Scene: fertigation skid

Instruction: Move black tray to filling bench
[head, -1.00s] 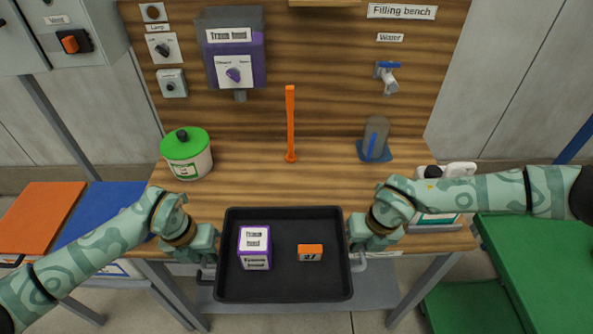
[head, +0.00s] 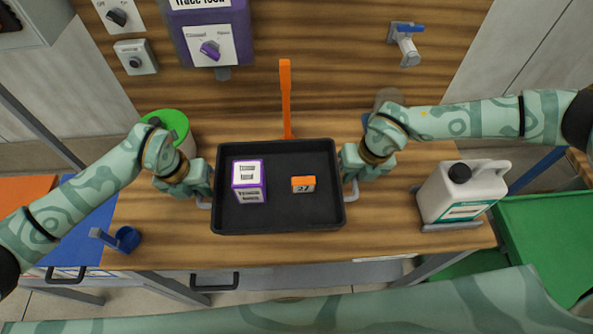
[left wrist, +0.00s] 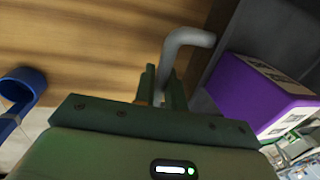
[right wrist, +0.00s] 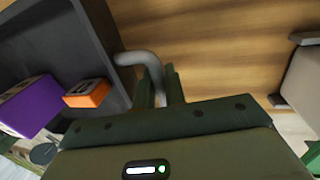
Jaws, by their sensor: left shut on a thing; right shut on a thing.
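The black tray (head: 290,218) is held level over the wooden filling bench (head: 300,252), behind its front edge. I cannot tell whether it touches the top. It carries a purple-and-white box (head: 249,182) and a small orange block (head: 303,184) with a number label. My left gripper (head: 206,203) is shut on the tray's left grey handle, which shows between the fingers in the left wrist view (left wrist: 186,40). My right gripper (head: 350,192) is shut on the right handle, also seen in the right wrist view (right wrist: 140,60).
An orange post (head: 287,100) stands just behind the tray. A white jug (head: 455,190) stands at right, a blue cup holder (head: 127,238) at front left.

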